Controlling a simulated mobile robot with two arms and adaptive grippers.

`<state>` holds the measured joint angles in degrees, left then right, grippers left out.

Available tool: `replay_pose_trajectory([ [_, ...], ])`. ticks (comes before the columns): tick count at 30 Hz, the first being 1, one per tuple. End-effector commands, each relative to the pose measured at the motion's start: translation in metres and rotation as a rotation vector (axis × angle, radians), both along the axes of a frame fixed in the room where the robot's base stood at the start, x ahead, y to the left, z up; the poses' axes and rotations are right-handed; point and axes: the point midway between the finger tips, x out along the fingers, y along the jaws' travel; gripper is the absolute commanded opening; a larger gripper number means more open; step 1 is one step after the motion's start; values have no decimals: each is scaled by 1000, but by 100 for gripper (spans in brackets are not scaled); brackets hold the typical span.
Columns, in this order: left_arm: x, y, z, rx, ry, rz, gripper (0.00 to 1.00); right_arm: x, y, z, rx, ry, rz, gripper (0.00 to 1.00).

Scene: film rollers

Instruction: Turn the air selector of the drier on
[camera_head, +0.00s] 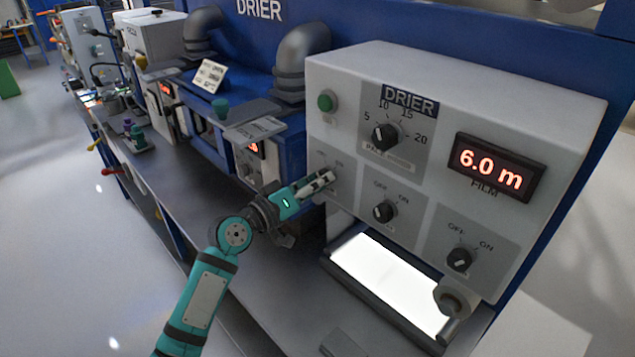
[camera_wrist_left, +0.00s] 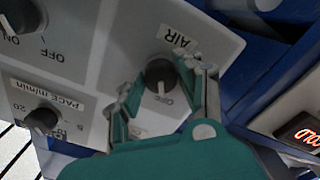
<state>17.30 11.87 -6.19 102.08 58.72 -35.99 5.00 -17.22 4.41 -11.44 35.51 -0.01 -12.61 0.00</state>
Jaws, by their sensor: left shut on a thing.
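The drier's control box (camera_head: 455,85) is a light grey panel with several black knobs. The air selector is a round black knob (camera_wrist_left: 159,74) with a white pointer line, beside an AIR label in the left wrist view. The pointer points toward the OFF mark; its ON mark is hidden by a finger. My left gripper (camera_head: 318,183) reaches the panel's left lower part, and its fingers hide the knob in the head view. In the left wrist view, the fingers (camera_wrist_left: 161,82) sit on both sides of the knob, shut on it. My right gripper is not in view.
Other knobs include the pace knob (camera_head: 385,136), a middle selector (camera_head: 384,211) and a lower right selector (camera_head: 459,259). A green button (camera_head: 326,102) and a red 6.0 m display (camera_head: 490,168) share the panel. A lit white plate (camera_head: 390,280) lies below.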

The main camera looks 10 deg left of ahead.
Motion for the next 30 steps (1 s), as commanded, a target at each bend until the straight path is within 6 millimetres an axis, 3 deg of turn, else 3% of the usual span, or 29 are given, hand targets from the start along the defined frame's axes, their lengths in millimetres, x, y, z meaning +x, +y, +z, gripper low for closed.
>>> replay_pose_trajectory([
  [14,0,1,-4,115,-75,1,4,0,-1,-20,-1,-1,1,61],
  [30,1,2,-4,524,-346,0,4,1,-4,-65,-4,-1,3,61],
])
